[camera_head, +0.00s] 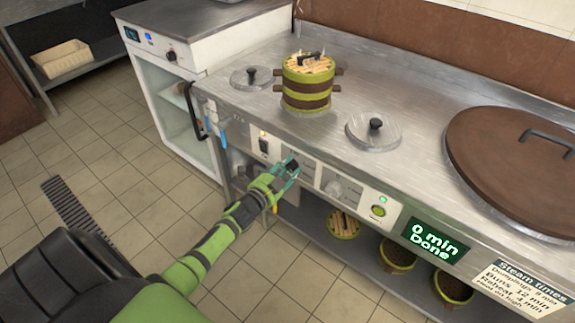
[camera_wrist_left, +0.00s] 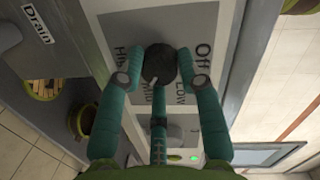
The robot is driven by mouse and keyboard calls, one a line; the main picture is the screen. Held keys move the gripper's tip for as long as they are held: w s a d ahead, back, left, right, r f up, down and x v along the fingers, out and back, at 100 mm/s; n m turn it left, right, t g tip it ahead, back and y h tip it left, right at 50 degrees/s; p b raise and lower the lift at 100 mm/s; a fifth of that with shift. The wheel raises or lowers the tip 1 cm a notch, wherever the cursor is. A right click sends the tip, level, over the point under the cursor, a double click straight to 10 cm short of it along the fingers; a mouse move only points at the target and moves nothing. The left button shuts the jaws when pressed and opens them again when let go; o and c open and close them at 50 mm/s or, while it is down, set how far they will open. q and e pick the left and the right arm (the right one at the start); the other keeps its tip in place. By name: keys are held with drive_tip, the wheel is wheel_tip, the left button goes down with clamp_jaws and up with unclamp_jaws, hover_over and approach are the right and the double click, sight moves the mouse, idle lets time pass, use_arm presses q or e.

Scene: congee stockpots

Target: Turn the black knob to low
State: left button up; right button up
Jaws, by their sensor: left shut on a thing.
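The black knob (camera_head: 292,165) is on the stove's front panel, left of a grey knob. In the left wrist view the black knob (camera_wrist_left: 159,62) is round and dark, on a pale plate with the words Off, Low, Mid and High around it. A small pale mark shows at its lower edge, near Mid, but I cannot clearly tell the pointer's setting. My left gripper (camera_head: 286,174) is at the panel, and in the wrist view its teal fingers (camera_wrist_left: 160,76) are shut on either side of the knob. My right gripper is not in view.
Beside it are a rocker switch (camera_head: 264,146), the grey knob (camera_head: 334,190) and a green-lit button (camera_head: 378,211). A display (camera_head: 434,240) reads "0 min Done". A striped steamer (camera_head: 306,84), lids and a brown pot lid (camera_head: 520,165) are on the steel top. Baskets sit on the shelf below.

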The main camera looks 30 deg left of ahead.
use_arm(q)
drive_tip(key=n, duration=0.1)
drive_tip(key=n+p, duration=0.1)
drive_tip(key=shift+d+r+n+h, duration=0.1)
drive_tip(key=shift+r+n+h, duration=0.1)
drive_tip(key=shift+n+h, duration=0.15)
drive_tip(key=shift+n+p, duration=0.5)
drive_tip(key=shift+n, duration=0.75)
drive_tip(key=shift+n+h, duration=0.25)
drive_tip(key=shift+n, duration=1.65)
drive_tip(key=shift+n+h, duration=0.3)
drive_tip(key=shift+w+n, duration=0.1)
drive_tip(key=shift+n, duration=0.7)
drive_tip(key=shift+a+n, duration=0.2)
drive_tip(key=shift+n, duration=0.2)
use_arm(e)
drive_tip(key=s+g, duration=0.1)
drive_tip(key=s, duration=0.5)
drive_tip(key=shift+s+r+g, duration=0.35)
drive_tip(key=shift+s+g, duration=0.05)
